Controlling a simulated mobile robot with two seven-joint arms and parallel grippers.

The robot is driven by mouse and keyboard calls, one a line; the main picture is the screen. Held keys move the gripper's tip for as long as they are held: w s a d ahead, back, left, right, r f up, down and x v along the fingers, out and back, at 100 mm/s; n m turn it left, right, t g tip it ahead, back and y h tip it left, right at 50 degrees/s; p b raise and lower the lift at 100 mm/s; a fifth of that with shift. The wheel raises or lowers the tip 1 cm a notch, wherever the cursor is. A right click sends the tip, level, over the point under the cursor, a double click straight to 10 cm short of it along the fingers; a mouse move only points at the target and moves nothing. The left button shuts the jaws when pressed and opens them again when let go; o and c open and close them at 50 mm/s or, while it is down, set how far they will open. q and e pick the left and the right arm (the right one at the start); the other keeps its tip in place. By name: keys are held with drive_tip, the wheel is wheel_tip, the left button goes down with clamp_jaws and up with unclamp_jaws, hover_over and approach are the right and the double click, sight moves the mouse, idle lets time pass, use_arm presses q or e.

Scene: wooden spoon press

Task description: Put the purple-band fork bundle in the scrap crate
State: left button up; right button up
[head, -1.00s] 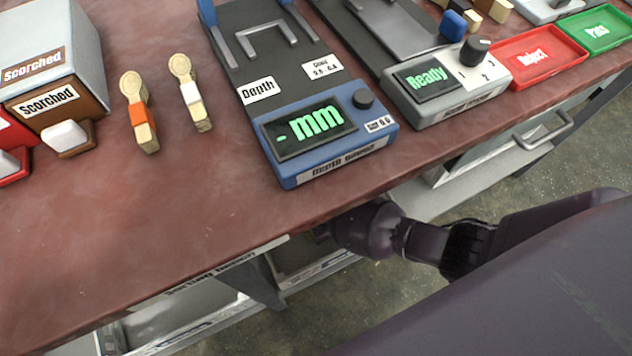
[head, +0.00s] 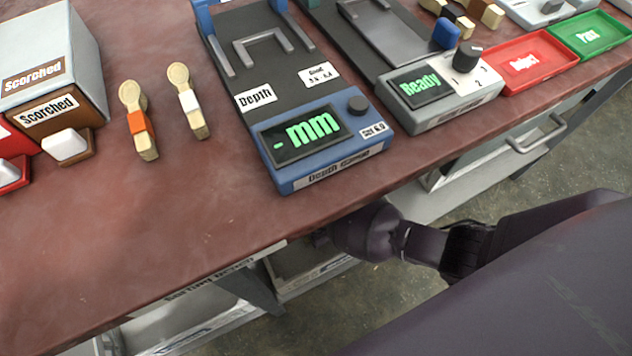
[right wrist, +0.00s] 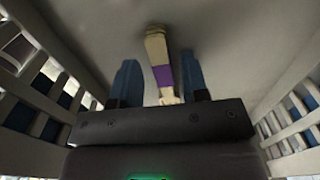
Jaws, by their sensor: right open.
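The purple-band fork bundle (right wrist: 160,62) shows in the right wrist view, pale wood with a purple band around it. It lies lengthwise against the grey floor of a light crate (right wrist: 235,45) with slatted side walls; no label on the crate is readable. My right gripper (right wrist: 161,84) is inside the crate, with its two blue fingers apart on either side of the bundle's near end. Visible gaps separate the fingers from the bundle. In the head view the right gripper is hidden beneath the bench. My left gripper is in neither current view.
Slatted walls rise close on both sides of my right gripper. On the bench (head: 130,225) stand an orange-band bundle (head: 138,122), a white-band bundle (head: 188,100), the depth gauge (head: 330,160), a Ready unit (head: 450,110), and red Reject (head: 535,75) and green Pass (head: 602,48) trays.

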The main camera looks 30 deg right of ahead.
use_arm(q)
drive_tip(key=p, duration=0.2)
drive_tip(key=g+p, duration=0.1)
drive_tip(key=p, duration=0.1)
drive_tip(key=shift+s+d+r+g+p, duration=0.1)
drive_tip(key=shift+s+r+g+p, duration=0.2)
drive_tip(key=shift+s, duration=0.1)
use_arm(e)
wheel_tip(320, 180, up, 11)
drive_tip(key=shift+r, duration=0.2)
drive_tip(key=shift+w, duration=0.1)
